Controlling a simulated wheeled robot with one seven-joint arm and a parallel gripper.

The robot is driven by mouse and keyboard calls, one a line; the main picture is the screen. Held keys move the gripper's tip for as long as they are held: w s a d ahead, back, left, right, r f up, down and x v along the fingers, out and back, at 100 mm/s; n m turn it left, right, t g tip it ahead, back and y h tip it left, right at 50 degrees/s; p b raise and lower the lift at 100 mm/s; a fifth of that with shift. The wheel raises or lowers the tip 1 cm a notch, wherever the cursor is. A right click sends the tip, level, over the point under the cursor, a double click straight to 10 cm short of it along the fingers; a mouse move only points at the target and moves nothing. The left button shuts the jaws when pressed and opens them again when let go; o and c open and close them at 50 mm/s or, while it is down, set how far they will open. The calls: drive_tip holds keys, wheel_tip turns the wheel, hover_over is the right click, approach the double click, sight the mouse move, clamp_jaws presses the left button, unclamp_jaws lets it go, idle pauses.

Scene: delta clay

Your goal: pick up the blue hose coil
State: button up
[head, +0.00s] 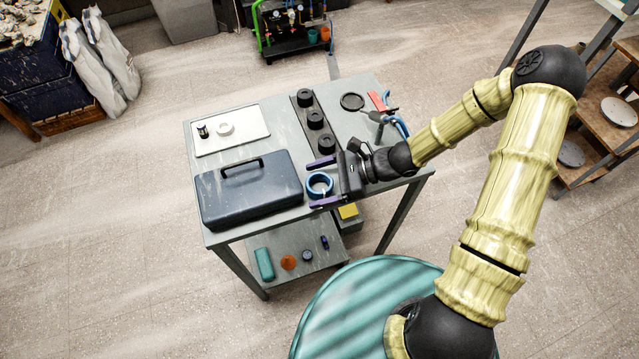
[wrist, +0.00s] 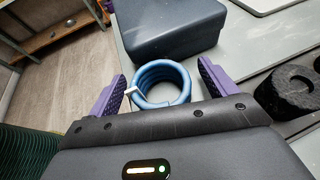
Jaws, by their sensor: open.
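The blue hose coil (head: 319,190) lies near the front edge of the grey table (head: 218,240), just right of the dark toolbox. A small white tie or tag shows on its side in the wrist view, where the coil (wrist: 160,72) looks like a stack of blue loops. My gripper (head: 318,182) is open, with purple fingers, and points left in the head view. One finger is on the far side of the coil and one on the near side. In the wrist view the coil appears between and slightly beyond the fingertips of my gripper (wrist: 160,80). I cannot tell whether the fingers touch it.
The dark toolbox (head: 240,195) stands close beyond the fingertips. A rack with black round pieces (head: 315,119) lies behind my gripper. A white tray (head: 250,140), a black disc (head: 352,101) and red-handled and blue-handled tools (head: 380,101) lie farther back. A lower shelf (head: 322,262) holds small items.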

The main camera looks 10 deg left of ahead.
sight(320, 181)
drive_tip(key=shift+c, duration=0.4)
drive_tip(key=c, duration=1)
drive_tip(key=shift+o, duration=0.2)
drive_tip(key=shift+r, duration=0.1)
wheel_tip(320, 181, up, 10)
drive_tip(key=shift+f+p, duration=0.1)
drive_tip(key=shift+p, duration=0.3)
